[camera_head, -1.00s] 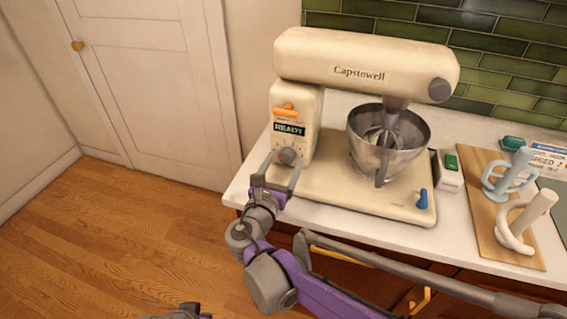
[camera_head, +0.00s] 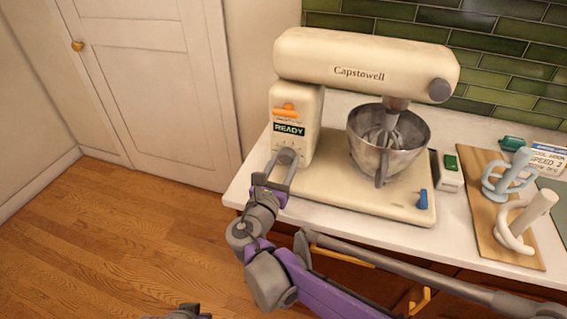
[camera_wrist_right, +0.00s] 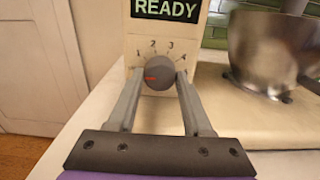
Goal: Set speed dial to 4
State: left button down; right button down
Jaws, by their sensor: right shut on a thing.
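The speed dial (camera_wrist_right: 158,72) is a round grey knob on the front of the cream mixer (camera_head: 365,62). In the right wrist view its red pointer points left, below the 1 mark and well away from the 4 at right. My right gripper (camera_wrist_right: 156,78) is shut on the dial, one finger on each side. In the head view the right gripper (camera_head: 284,158) covers most of the dial. A grey and purple part at the bottom edge looks like my left gripper (camera_head: 180,313); its fingers cannot be made out.
A READY display (camera_head: 289,129) and an orange lever (camera_head: 284,113) sit above the dial. A steel bowl (camera_head: 405,150) stands on the mixer base. A board (camera_head: 482,220) with mixing tools lies at right. The floor at left is clear.

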jog(key=shift+m, duration=0.3)
jog(key=m+p, duration=0.1)
jog(key=m, duration=0.5)
jog(key=shift+m+p, duration=0.3)
jog(key=shift+p, duration=0.1)
jog(key=m, duration=0.3)
jog(key=shift+m+p, duration=0.3)
jog(key=shift+p, duration=0.05)
jog(key=m, duration=0.3)
jog(key=shift+m+p, duration=0.3)
jog(key=shift+p, duration=0.05)
jog(key=m+p, duration=0.1)
jog(key=m, duration=0.9)
jog(key=shift+m+p, duration=0.4)
jog(key=shift+m, duration=1.6)
jog(key=shift+p, duration=0.3)
